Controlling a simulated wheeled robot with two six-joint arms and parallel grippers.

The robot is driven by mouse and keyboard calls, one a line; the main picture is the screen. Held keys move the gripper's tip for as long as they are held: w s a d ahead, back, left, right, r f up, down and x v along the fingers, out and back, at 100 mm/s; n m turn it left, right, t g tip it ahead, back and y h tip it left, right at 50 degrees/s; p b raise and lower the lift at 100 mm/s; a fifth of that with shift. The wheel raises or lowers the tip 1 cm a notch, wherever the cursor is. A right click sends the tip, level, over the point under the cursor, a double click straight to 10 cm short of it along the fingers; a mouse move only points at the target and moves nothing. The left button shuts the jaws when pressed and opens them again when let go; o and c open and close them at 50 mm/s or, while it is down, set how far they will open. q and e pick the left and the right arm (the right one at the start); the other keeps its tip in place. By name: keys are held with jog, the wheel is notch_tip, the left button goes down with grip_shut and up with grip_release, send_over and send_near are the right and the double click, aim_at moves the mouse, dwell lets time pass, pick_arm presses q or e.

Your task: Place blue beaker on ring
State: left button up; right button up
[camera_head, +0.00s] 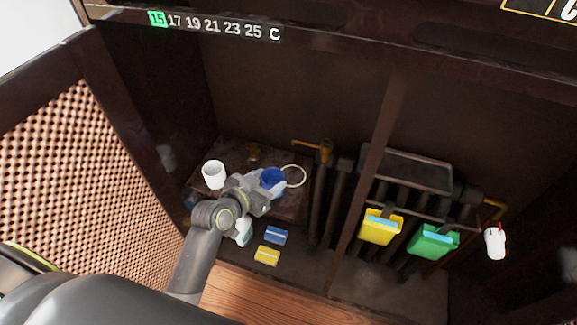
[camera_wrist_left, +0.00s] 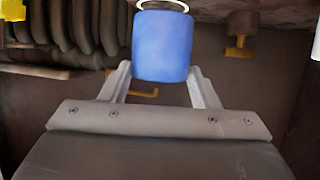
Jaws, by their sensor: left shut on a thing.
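The blue beaker (camera_head: 272,178) is held by my left gripper (camera_head: 268,188), just left of the ring. In the left wrist view the blue beaker (camera_wrist_left: 162,46) sits between the two fingers of my left gripper (camera_wrist_left: 162,80). The white ring (camera_head: 293,176) is at the right end of the dark shelf; its left side lies close to the beaker, and part of it is hidden. In the left wrist view a pale ring (camera_wrist_left: 162,5) shows just beyond the beaker's rim. I cannot tell whether beaker and ring touch. My right gripper is not in view.
A white cup (camera_head: 213,174) stands left of my arm on the shelf (camera_head: 236,152). A blue sponge (camera_head: 275,235) and a yellow one (camera_head: 267,256) lie below. A dark radiator (camera_head: 330,200) is to the right, with yellow (camera_head: 380,228) and green (camera_head: 433,241) containers hanging there.

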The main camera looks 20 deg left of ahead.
pick_arm(q)
jog(key=w+d, duration=0.1)
jog(key=w, duration=0.2)
jog(key=w+d, duration=0.1)
jog(key=w, duration=0.5)
jog(key=shift+d+f, duration=0.3)
jog(key=shift+d, duration=0.1)
notch_tip(320, 180, down, 2)
jog(key=shift+f+b, duration=0.1)
jog(key=shift+b, duration=0.45)
jog(key=shift+f, duration=0.3)
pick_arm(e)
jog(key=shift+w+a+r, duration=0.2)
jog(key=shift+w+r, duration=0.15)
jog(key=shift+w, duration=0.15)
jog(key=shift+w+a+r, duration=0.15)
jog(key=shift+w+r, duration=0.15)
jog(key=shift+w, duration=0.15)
pick_arm(q)
jog(key=shift+f, duration=0.15)
jog(key=o, duration=1.1)
jog(key=shift+c, duration=0.2)
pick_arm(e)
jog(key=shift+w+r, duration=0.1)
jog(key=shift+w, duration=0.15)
